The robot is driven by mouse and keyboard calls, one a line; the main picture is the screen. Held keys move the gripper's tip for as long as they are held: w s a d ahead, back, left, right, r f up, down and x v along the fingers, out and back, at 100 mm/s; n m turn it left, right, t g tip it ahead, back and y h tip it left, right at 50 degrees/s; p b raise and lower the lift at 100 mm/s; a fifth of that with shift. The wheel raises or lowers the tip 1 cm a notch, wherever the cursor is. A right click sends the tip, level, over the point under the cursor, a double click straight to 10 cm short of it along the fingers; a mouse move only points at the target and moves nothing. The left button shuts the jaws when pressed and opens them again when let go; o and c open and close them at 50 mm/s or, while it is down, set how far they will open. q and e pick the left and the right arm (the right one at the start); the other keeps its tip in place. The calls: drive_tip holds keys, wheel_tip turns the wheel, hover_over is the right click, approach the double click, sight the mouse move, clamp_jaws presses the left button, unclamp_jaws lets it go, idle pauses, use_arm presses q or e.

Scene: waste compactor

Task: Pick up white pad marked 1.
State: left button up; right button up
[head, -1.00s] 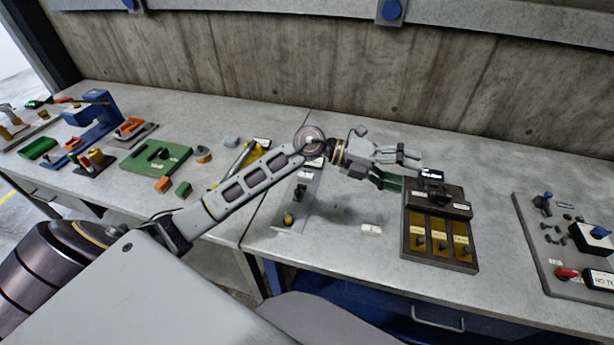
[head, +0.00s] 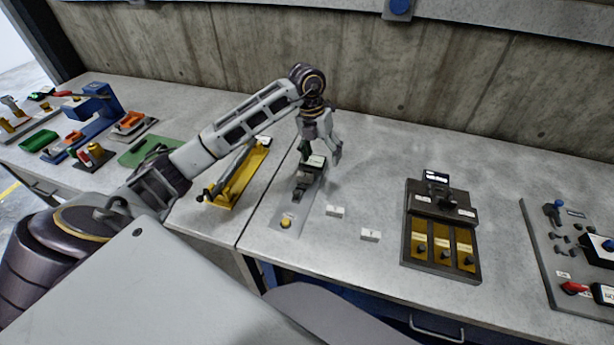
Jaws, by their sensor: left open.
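Two small white pads lie flat on the grey bench near the middle: one white pad (head: 335,211) and, a little nearer and to the right, another white pad (head: 370,235). Each has a small dark mark, too small to read, so I cannot tell which bears the 1. My left gripper (head: 321,154) is open, fingers pointing down, with nothing visible between them. It is above the far end of a grey plate with a yellow button (head: 286,223), behind and left of both pads. My right gripper is not in view.
A dark panel with yellow slots (head: 432,264) stands right of the pads, and a grey control board (head: 540,262) is farther right. A yellow tool holder (head: 240,180) and a green board (head: 135,157) are to the left.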

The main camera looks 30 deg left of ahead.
use_arm(q)
drive_tip(key=a+r+n+y, duration=0.1)
drive_tip(key=a+y, duration=0.1)
drive_tip(key=a, duration=0.4)
drive_tip(key=shift+r+g, duration=0.25)
drive_tip(key=shift+g, duration=0.05)
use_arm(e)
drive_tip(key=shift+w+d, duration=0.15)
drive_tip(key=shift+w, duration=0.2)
use_arm(q)
drive_tip(key=shift+w+f, duration=0.1)
hover_over(305, 175)
wheel_tip(305, 175, down, 8)
drive_tip(key=shift+f+p, duration=0.1)
drive_tip(key=shift+p, duration=0.3)
drive_tip(key=shift+f, duration=0.1)
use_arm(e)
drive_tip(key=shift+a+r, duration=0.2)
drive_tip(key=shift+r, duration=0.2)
use_arm(q)
drive_tip(key=shift+f, duration=0.1)
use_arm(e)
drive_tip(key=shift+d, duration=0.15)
use_arm(q)
drive_tip(key=shift+f+p, duration=0.6)
drive_tip(key=shift+f, duration=1.9)
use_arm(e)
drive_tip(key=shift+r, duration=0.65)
